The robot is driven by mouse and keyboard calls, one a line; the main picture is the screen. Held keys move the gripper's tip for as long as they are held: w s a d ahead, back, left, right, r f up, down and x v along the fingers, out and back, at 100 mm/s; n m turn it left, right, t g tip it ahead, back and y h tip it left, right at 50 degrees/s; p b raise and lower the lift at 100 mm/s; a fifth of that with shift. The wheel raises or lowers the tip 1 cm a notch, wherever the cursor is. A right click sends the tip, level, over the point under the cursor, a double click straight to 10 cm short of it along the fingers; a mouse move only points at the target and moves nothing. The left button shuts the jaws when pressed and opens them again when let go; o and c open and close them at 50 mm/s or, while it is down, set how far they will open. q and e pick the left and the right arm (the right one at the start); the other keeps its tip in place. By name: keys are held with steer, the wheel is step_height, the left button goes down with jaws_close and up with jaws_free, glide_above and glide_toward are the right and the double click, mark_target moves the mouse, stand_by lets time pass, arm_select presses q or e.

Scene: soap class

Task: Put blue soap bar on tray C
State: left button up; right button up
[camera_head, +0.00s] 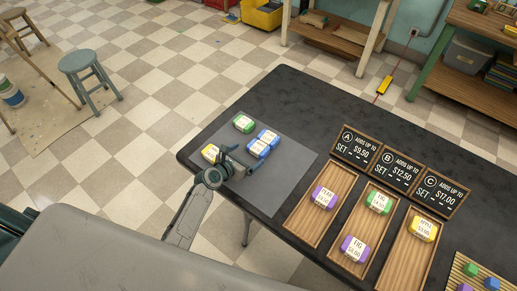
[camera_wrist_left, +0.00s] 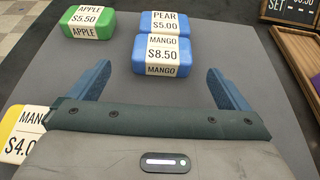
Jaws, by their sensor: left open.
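Two blue soap bars lie touching on the grey mat: the blue mango bar marked $8.50 (camera_head: 259,149) (camera_wrist_left: 162,55) is nearer, and the blue pear bar marked $5.00 (camera_head: 269,137) (camera_wrist_left: 165,22) is behind it. My left gripper (camera_head: 238,159) is open and empty. In the left wrist view its fingers (camera_wrist_left: 158,68) straddle the line toward the mango bar, which lies just ahead of them. Tray C (camera_head: 404,262) is a wooden tray at the right, with a yellow soap bar (camera_head: 422,229) in it. My right gripper is not in view.
A green apple bar (camera_head: 243,123) (camera_wrist_left: 87,22) and a yellow mango bar (camera_head: 210,152) (camera_wrist_left: 22,130) share the grey mat (camera_head: 290,165). Tray A (camera_head: 305,226) holds a purple bar; tray B (camera_head: 380,209) holds green and purple bars. Price signs stand behind the trays.

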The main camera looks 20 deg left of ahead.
mark_target(255, 150)
arm_select(q)
steer(key=x, duration=0.5)
steer(key=shift+d, duration=0.2)
steer(key=shift+s+r, duration=0.1)
steer(key=shift+c, duration=0.2)
steer(key=c, duration=1.2)
steer(key=shift+r, duration=0.45)
steer(key=r, duration=0.1)
steer(key=r+p, duration=0.1)
steer(key=shift+s+r, duration=0.3)
steer(key=shift+r, duration=0.05)
steer(key=s+d, duration=0.1)
steer(key=s, duration=0.4)
steer(key=s+d+b, duration=0.1)
steer(key=s+d, duration=0.1)
steer(key=s, duration=0.2)
steer(key=s+d+r, duration=0.1)
steer(key=s, duration=0.4)
steer(key=shift+s+d+r, duration=0.15)
steer(key=shift+s+d, duration=0.05)
steer(key=shift+s, duration=0.2)
